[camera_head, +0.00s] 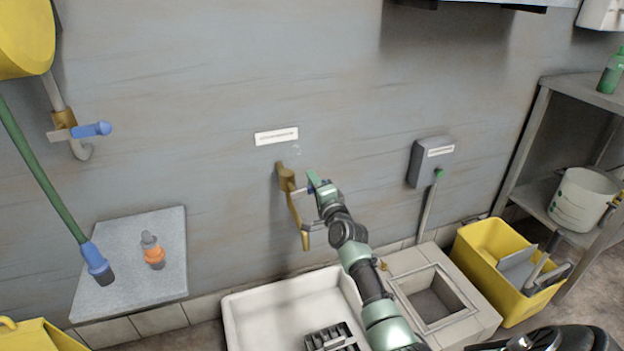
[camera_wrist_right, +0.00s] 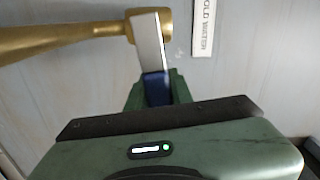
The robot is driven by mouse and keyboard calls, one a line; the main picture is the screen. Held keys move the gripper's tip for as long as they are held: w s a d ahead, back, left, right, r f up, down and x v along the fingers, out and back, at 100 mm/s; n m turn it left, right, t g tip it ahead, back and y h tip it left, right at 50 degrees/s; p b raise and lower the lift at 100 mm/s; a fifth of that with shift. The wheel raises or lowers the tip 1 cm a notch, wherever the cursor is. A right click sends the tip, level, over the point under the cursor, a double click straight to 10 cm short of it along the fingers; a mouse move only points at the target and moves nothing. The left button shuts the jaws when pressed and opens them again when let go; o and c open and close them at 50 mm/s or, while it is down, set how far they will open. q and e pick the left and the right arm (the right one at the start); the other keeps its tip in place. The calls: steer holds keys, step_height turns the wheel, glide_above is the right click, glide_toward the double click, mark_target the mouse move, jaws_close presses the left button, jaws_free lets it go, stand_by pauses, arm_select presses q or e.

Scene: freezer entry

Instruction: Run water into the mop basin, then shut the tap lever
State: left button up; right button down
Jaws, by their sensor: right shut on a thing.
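The brass tap (camera_head: 287,180) is on the grey wall, its spout pointing down above the white mop basin (camera_head: 237,315). Its lever (camera_wrist_right: 149,48) has a flat pale metal stem and a blue end, best seen in the right wrist view. My right gripper (camera_head: 318,187) is shut on the blue end of the lever; the green fingers (camera_wrist_right: 157,92) partly hide it. I see no water stream under the spout. My right arm covers the basin's right edge. My left gripper is not in view.
A dark grate (camera_head: 330,338) sits in the basin. A square floor drain (camera_head: 440,295) and a yellow bucket (camera_head: 490,265) are to the right, beside a metal shelf (camera_head: 520,150). On the left are a grey slab (camera_head: 110,285), a green hose (camera_head: 40,170) and another blue-handled tap (camera_head: 90,130).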

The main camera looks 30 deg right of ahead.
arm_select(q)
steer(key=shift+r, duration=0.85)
arm_select(e)
steer(key=shift+f+m, duration=0.65)
steer(key=shift+m, duration=0.35)
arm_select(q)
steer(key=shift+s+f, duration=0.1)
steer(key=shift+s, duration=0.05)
arm_select(e)
steer(key=c, duration=1.2)
jaws_free()
steer(key=shift+c, duration=0.2)
steer(key=shift+r, duration=0.1)
arm_select(q)
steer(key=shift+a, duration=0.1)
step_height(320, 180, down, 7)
steer(key=p, duration=0.1)
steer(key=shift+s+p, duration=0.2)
steer(key=shift+p, duration=0.2)
arm_select(e)
steer(key=v, duration=0.8)
